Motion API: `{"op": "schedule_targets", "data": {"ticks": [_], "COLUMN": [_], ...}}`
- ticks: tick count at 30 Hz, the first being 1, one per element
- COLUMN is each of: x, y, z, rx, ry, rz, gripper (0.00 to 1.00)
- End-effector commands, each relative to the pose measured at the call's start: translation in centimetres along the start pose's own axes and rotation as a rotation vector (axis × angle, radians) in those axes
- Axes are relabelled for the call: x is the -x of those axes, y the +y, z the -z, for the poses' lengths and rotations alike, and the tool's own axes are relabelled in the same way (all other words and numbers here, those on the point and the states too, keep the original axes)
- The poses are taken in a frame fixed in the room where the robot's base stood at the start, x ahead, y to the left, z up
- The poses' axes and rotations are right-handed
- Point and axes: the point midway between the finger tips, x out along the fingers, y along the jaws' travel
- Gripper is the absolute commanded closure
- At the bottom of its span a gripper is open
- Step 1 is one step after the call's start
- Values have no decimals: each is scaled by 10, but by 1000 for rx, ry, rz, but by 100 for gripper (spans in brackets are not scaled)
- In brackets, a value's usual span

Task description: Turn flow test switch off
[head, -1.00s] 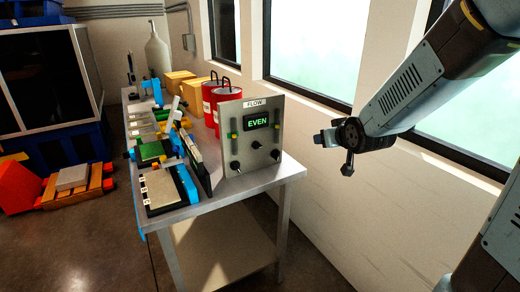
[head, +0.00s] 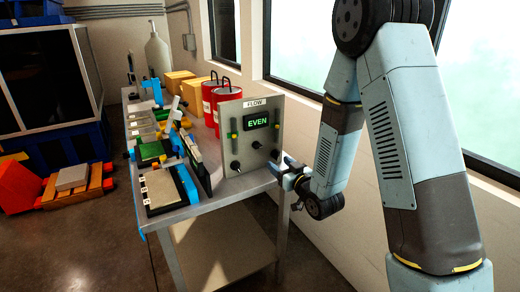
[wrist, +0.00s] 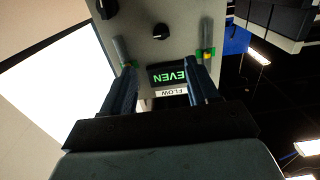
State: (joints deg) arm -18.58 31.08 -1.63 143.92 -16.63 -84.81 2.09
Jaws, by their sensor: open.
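The grey FLOW panel (head: 246,104) stands upright on the metal bench, its display (head: 257,122) reading a green EVEN. Below the display are black knobs: a left one (head: 235,166), a middle one (head: 256,145) and a right one (head: 274,154). No label shows which is the flow test switch. My gripper (head: 282,168) is open and empty at the panel's lower right. Contact cannot be told.
Trays, blue and green fixtures, red canisters (head: 221,101) and yellow boxes (head: 179,80) crowd the bench (head: 215,208) left of and behind the panel. The wall and windows (head: 310,45) are close on the right. Floor left of the bench is partly open, with an orange cart (head: 75,193).

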Motion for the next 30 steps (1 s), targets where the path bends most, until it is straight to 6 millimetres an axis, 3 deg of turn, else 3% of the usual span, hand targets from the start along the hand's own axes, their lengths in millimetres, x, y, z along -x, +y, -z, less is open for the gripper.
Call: {"op": "schedule_targets", "data": {"ticks": [8, 24, 30], "x": [-17, -108, -130], "y": [-2, -2, -3], "z": [-2, 0, 0], "rx": [-2, -1, -2], "ry": [14, 13, 12], "rz": [7, 6, 6], "gripper": [40, 40, 40]}}
